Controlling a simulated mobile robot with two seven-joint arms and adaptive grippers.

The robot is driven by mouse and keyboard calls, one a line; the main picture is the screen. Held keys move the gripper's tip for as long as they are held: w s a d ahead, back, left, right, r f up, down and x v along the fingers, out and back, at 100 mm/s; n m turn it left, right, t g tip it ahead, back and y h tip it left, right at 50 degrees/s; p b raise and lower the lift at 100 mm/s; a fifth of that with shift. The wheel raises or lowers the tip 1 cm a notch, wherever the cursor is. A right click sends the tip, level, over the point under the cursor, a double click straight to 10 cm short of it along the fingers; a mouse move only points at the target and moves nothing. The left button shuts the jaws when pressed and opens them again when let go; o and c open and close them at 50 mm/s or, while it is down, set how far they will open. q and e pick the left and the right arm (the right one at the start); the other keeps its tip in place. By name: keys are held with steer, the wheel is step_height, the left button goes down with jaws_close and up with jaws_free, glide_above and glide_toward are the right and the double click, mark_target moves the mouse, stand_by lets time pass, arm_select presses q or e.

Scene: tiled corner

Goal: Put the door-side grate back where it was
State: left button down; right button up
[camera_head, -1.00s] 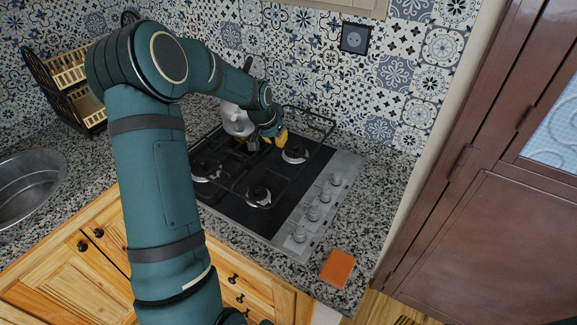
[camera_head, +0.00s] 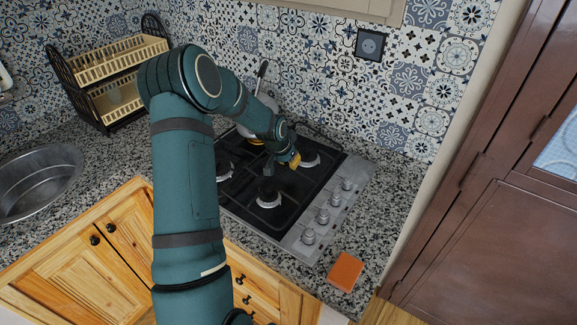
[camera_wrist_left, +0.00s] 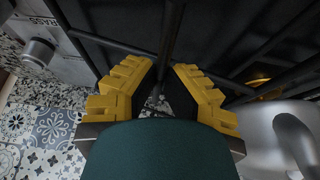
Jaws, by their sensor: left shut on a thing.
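My left gripper (camera_head: 291,162) reaches over the right, door-side part of the hob (camera_head: 298,238). In the left wrist view its yellow fingers (camera_wrist_left: 163,82) are closed around a dark bar of the door-side grate (camera_wrist_left: 170,35). The grate's thin black bars spread out on both sides of the fingers in that view. In the head view the grate is low over the dark hob top and hard to tell from it, and I cannot tell whether it touches the hob. My right gripper does not show.
A pale pot (camera_head: 264,112) stands at the back left of the hob, close to my left gripper. An orange sponge (camera_head: 345,271) lies on the counter near the front right corner. A dish rack (camera_head: 112,80) and a sink (camera_head: 40,182) are at the left. The brown door (camera_head: 480,230) is at the right.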

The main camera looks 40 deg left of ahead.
arm_select(q)
steer(key=c, duration=1.4)
jaws_free()
steer(key=shift+s+d+f+g, duration=0.15)
steer(key=shift+s+f, duration=0.2)
steer(key=shift+f, duration=0.2)
steer(key=shift+s+a+f+g, duration=0.1)
steer(key=shift+s+f+g, duration=0.05)
steer(key=shift+s+f, duration=0.3)
steer(key=shift+o, duration=1.3)
steer(key=shift+w+d, duration=0.1)
steer(key=shift+d, duration=0.1)
steer(key=shift+a+r, duration=0.2)
steer(key=shift+r, duration=0.3)
steer(key=v, duration=1)
steer(key=shift+r+p, duration=0.3)
steer(key=shift+r, duration=0.15)
steer(key=shift+w+a, duration=0.1)
steer(key=shift+a, duration=0.05)
